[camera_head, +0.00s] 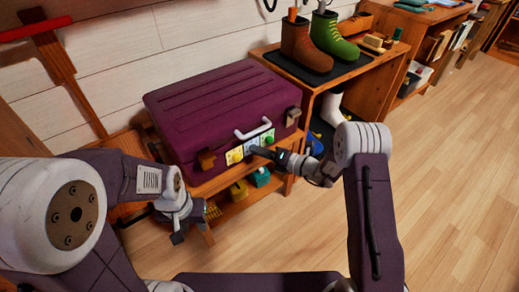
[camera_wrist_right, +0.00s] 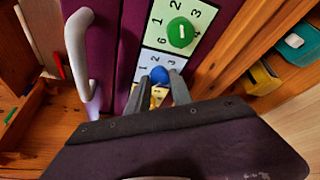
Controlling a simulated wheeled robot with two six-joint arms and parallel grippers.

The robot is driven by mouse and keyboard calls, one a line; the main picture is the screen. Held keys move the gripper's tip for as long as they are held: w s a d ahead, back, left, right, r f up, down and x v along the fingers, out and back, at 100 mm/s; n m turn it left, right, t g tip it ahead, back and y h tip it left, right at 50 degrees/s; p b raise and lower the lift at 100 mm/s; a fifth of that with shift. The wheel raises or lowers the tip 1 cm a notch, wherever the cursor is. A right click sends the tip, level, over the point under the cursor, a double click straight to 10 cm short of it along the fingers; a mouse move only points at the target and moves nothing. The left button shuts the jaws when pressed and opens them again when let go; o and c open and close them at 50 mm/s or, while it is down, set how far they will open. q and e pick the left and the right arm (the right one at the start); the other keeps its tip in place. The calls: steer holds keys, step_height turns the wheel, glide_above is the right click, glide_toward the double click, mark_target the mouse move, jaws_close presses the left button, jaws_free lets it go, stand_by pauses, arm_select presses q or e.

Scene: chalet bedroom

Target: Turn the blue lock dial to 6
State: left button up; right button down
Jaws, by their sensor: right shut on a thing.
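The purple suitcase (camera_head: 215,110) lies on a low wooden bench, with a row of dials on its front below a white handle (camera_head: 254,129). The blue lock dial (camera_wrist_right: 159,76) shows in the right wrist view, on a pale plate where 1, 2 and 3 can be read; its pointer is hidden. My right gripper (camera_wrist_right: 161,84) is shut on the blue dial, one finger on each side. In the head view the right gripper (camera_head: 262,152) covers this dial. My left gripper (camera_head: 180,222) hangs low in front of the bench, away from the suitcase; its jaw opening is unclear.
A green dial (camera_wrist_right: 181,32) sits beside the blue one, and a yellow dial plate (camera_head: 235,155) is on the other side. Brown latches (camera_head: 206,160) flank the dials. Boots (camera_head: 301,43) stand on a shelf at the right. The floor (camera_head: 455,180) at right is clear.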

stand_by(0.5)
steer(key=c, duration=1.1)
jaws_free()
steer(key=shift+c, duration=0.2)
steer(key=p+v, duration=0.4)
steer(key=v, duration=0.5)
